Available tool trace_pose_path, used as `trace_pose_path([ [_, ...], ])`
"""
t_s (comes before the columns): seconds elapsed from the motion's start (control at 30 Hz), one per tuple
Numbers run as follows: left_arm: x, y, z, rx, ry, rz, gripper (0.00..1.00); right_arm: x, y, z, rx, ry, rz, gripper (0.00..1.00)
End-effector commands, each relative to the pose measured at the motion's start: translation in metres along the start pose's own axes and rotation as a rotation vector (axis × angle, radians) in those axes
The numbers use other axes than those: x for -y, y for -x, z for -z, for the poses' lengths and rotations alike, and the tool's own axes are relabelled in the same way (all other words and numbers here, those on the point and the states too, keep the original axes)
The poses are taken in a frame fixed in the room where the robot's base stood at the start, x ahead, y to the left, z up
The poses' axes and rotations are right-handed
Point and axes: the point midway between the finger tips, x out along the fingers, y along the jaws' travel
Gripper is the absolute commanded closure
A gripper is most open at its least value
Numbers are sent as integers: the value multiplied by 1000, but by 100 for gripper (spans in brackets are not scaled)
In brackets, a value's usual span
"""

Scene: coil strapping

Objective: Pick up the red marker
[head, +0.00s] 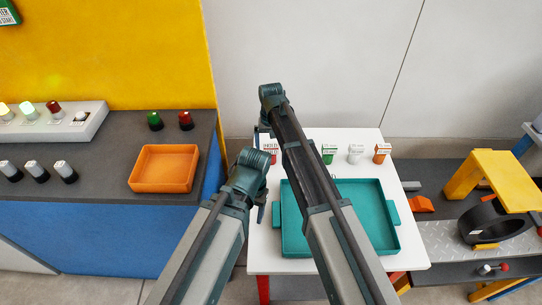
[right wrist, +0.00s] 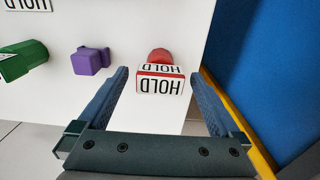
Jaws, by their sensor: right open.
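The red marker (right wrist: 160,80), a red piece with a white HOLD label, stands on the white table (head: 262,258). In the right wrist view it sits between and just ahead of the open fingers of my right gripper (right wrist: 160,95), touching neither finger, a little nearer the right one. In the head view the red marker (head: 270,157) is partly hidden behind my arms. My right gripper (head: 263,137) hangs at the table's back left corner. My left gripper (head: 262,204) is near the table's left edge, mostly hidden by its wrist, and its jaws cannot be made out.
Green (head: 328,154), white (head: 355,153) and orange (head: 381,153) markers stand along the table's back. A purple piece (right wrist: 91,61) shows left of the red marker in the wrist view. A teal tray (head: 375,205) fills the table's middle. A blue bench with an orange tray (head: 163,185) is left.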

Motion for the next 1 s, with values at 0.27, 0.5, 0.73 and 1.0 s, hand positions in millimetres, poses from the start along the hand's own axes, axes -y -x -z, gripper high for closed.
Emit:
trace_pose_path([
  [0.27, 0, 0, 0, 0, 0, 0, 37, 0, 0, 0, 0, 0, 0, 43],
  [0.5, 0, 0, 0, 0, 0, 0, 37, 0, 0, 0, 0, 0, 0, 86],
  [0.73, 0, 1, 0, 0, 0, 0, 37, 0, 1, 0, 0, 0, 0, 92],
  [1.0, 1, 14, -1, 0, 0, 0, 37, 0, 14, 0, 0, 0, 0, 92],
])
